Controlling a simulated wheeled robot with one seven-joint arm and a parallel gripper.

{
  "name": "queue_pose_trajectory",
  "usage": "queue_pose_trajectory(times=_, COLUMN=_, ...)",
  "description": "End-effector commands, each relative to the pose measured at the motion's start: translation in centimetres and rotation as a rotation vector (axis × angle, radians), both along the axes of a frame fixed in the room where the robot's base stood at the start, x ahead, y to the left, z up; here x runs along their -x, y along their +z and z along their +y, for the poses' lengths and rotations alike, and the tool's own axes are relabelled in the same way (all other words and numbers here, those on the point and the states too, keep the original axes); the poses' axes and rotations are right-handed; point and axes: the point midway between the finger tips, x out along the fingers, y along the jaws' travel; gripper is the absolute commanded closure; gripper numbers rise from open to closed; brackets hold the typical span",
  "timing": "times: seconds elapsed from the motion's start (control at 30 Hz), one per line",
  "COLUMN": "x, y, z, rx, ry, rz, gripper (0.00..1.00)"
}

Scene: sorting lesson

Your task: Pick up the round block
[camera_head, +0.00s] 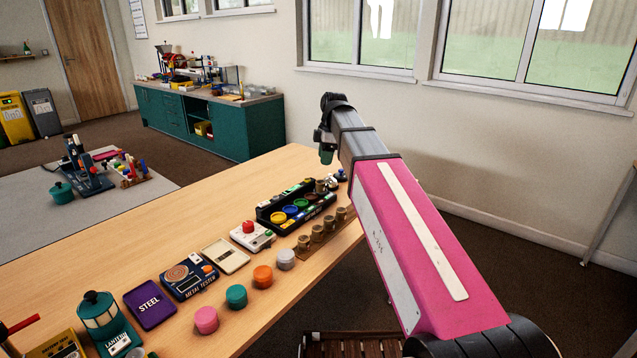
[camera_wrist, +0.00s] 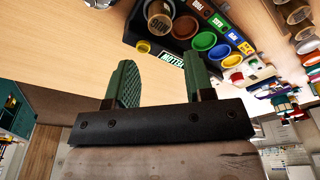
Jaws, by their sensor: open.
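Several short, thick blocks stand in a row on the table: a pink block (camera_head: 205,319), a teal block (camera_head: 236,296), an orange block (camera_head: 262,276) and a grey block (camera_head: 285,258). All look roundish at this size, and I cannot tell which one is the round block. My gripper (camera_head: 326,152) is above the far end of the table, well away from the row. In the wrist view my gripper (camera_wrist: 165,70) shows two green fingers spread apart, with nothing between them.
A black sorting tray (camera_head: 266,217) with coloured round cups is near my gripper, beside a wooden strip (camera_head: 304,257) holding several brown cylinders. A red-button box (camera_head: 250,236), metal tester (camera_head: 188,278), purple STEEL card (camera_head: 150,304) and teal lantern (camera_head: 103,322) line the table (camera_head: 120,245). Its left part is bare.

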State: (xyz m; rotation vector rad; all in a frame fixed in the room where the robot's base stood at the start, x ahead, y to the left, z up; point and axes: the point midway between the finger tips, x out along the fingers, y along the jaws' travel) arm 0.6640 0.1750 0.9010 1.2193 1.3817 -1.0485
Motion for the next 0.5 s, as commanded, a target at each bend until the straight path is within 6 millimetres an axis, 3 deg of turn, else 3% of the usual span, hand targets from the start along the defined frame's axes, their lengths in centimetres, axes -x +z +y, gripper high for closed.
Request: queue_pose_trajectory(times=0.5, x=0.1, y=-5.4, z=0.8, rx=0.0, ry=-0.002, rz=0.0, gripper=0.52)
